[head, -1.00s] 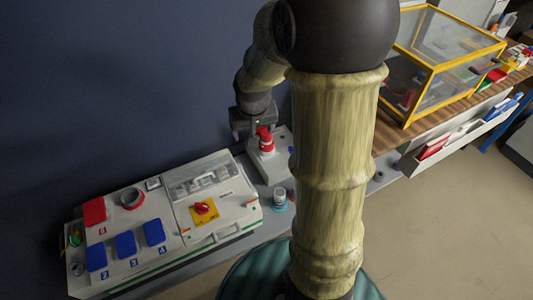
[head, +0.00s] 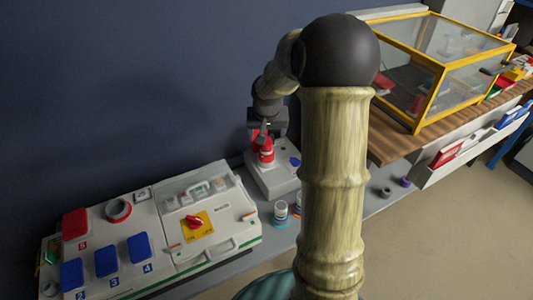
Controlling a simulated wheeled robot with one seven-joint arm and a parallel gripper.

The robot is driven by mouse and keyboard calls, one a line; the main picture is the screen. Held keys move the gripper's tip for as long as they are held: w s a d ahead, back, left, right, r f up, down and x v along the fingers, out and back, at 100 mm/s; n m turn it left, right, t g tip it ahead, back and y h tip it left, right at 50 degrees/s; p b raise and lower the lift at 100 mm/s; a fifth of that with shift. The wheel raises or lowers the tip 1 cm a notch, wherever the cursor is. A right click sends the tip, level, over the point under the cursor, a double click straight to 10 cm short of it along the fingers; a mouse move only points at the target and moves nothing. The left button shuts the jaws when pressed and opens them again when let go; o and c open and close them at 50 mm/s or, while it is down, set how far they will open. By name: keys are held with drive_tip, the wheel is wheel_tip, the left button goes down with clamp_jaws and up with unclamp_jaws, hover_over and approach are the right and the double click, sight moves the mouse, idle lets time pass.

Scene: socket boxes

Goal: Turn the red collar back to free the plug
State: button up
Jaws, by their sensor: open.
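The red collar (head: 266,156) sits on a plug standing upright on a small grey-white socket box (head: 272,180) near the wall. A white band shows on the red part. My gripper (head: 266,138) is above it, pointing down, with its jaws open around or just at the top of the red part; I cannot tell whether the fingers touch it. The far side of the collar and the plug's lower end are hidden.
A larger socket box (head: 150,230) with blue and red lids and a red rotary switch (head: 194,222) stands at left. Small cylinders (head: 281,212) stand in front of the small box. A yellow-framed clear case (head: 440,70) is at right.

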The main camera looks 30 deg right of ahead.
sight(266, 149)
drive_tip(key=b+x, duration=0.3)
drive_tip(key=x, duration=1.4)
drive_tip(key=shift+s+a, duration=0.1)
drive_tip(key=shift+a, duration=0.05)
drive_tip(key=c, duration=1)
